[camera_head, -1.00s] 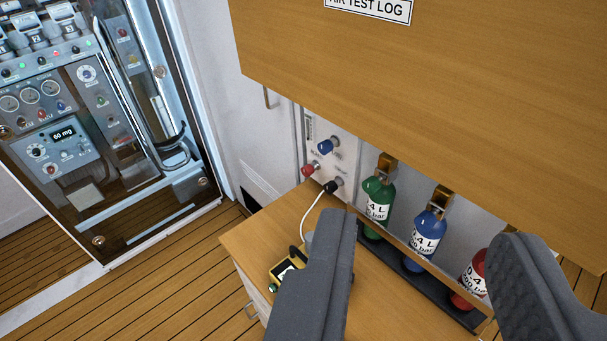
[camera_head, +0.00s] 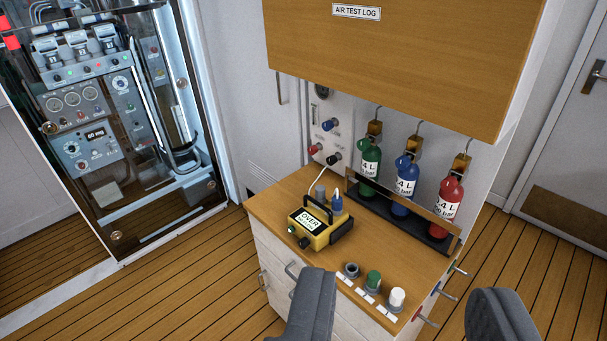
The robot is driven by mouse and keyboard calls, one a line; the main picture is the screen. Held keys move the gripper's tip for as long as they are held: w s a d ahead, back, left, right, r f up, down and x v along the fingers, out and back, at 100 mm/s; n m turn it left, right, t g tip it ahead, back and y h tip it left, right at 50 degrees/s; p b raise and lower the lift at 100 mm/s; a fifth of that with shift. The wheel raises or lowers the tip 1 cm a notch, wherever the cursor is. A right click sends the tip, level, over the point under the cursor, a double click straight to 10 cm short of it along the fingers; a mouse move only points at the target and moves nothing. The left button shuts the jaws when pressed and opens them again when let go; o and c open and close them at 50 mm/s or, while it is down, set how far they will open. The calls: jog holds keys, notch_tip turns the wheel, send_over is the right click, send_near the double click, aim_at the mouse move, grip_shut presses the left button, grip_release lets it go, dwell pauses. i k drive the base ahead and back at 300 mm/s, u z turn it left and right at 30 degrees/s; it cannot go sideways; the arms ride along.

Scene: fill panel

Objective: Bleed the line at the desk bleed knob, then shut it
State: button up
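A white fill panel (camera_head: 322,115) on the wall behind the desk (camera_head: 285,206) carries a blue knob (camera_head: 331,125), a red knob (camera_head: 315,149) and a black knob or fitting (camera_head: 333,159). Their labels are too small to read, so I cannot tell which is the bleed knob. A thin white hose (camera_head: 315,180) runs from near the black one toward a yellow analyser (camera_head: 313,230) on the desk, whose screen seems to read "OVER". My gripper (camera_head: 405,290) is open and empty, its fingers in front of the desk's near edge, well away from the panel.
Green (camera_head: 370,160), blue (camera_head: 405,180) and red (camera_head: 446,207) bottles stand in a rack at the desk's back. Black, green and white caps (camera_head: 373,281) sit at its front. A wooden cabinet (camera_head: 400,55) overhangs. Floor (camera_head: 200,285) is clear at left.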

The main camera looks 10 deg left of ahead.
aim_at(312, 150)
jog(key=u, duration=0.75)
jog(key=i, duration=1.7)
jog(key=z, duration=0.75)
